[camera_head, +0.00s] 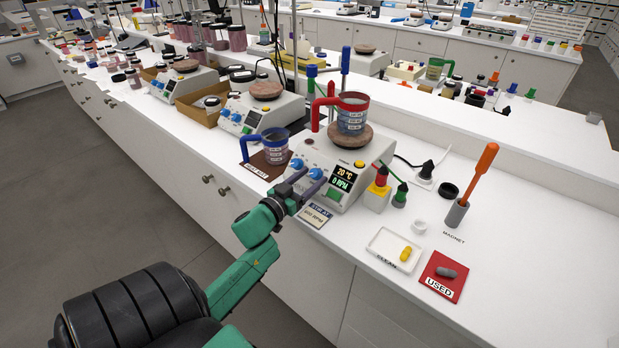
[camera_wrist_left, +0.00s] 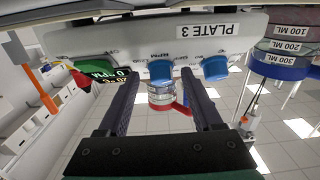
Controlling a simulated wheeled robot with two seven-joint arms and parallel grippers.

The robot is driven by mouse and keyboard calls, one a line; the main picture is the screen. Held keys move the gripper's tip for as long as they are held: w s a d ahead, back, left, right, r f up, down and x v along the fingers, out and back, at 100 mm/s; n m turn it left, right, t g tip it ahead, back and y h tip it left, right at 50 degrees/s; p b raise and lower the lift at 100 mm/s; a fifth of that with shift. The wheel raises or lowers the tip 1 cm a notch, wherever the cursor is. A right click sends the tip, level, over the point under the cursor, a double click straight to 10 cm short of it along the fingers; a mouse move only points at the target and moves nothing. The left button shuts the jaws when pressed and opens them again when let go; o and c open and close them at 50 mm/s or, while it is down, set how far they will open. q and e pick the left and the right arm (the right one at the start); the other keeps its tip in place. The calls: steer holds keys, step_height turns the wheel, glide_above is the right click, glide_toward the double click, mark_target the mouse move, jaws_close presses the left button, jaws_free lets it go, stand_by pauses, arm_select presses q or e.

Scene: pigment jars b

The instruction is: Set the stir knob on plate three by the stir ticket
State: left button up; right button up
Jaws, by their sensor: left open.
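Plate three (camera_head: 318,160) is a white hotplate with two blue knobs on its front. Its display (camera_head: 343,179) reads 20 °C and 0 RPM. My left gripper (camera_head: 303,186) is open in front of the knobs. In the left wrist view, which looks upside down, the knob nearer the display (camera_wrist_left: 160,71) shows between the fingertips (camera_wrist_left: 159,78); contact cannot be told. The other knob (camera_wrist_left: 215,68) is outside the fingers, below the PLATE 3 label (camera_wrist_left: 209,30). The stir ticket (camera_head: 315,214) lies on the bench in front; its RPM number is too small to read surely.
A red-handled beaker (camera_head: 352,113) stands on plate three. A blue-handled beaker (camera_head: 275,150) stands on a brown mat to the left. To the right are a white tray (camera_head: 377,245), a red USED mat (camera_head: 443,288) and an orange-handled magnet tool (camera_head: 485,165).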

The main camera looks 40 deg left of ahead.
arm_select(q)
steer(key=shift+a, duration=0.1)
steer(key=c, duration=0.7)
jaws_close()
arm_select(e)
steer(key=shift+d, duration=0.25)
